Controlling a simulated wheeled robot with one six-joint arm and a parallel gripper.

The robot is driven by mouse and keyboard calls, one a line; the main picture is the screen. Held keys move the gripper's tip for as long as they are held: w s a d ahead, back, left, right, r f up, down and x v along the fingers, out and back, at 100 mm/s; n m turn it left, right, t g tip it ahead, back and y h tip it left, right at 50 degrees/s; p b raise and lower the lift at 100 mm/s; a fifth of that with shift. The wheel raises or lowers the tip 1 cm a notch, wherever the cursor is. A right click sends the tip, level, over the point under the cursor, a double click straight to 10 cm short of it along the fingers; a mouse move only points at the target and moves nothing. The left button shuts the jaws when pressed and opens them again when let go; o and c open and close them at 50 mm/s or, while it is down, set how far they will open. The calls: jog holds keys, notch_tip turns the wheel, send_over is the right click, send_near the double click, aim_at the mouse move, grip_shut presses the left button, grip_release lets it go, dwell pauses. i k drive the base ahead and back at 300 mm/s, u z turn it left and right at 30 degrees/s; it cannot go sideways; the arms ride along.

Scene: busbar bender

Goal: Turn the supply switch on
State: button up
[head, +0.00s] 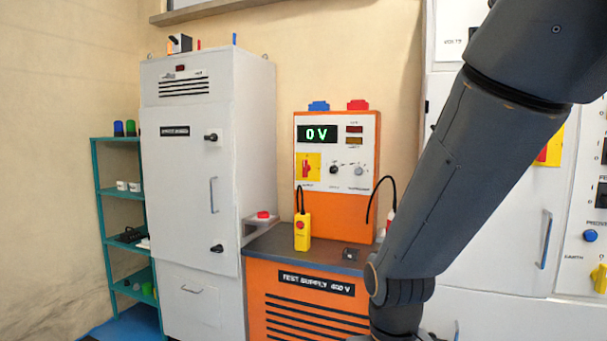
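The orange test supply unit (366,188) stands in the middle of the head view. Its upright panel has a red rotary switch (307,168) on a yellow plate, which looks like the supply switch. Its handle appears roughly upright; its exact setting is too small to read. The green display (317,134) above it reads 0 V. My arm crosses the right side of the view, in front of the unit's right edge. My gripper is out of the picture.
A yellow pendant box (302,232) with a red button stands on the unit's dark top (335,262). A black cable (371,200) loops at right. A grey cabinet (185,235) stands left, a teal shelf (119,193) beyond it. Panels with switches stand right.

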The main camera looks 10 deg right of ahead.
aim_at(306, 168)
jog(key=z, duration=0.55)
jog(key=i, duration=1.15)
jog(key=u, duration=0.2)
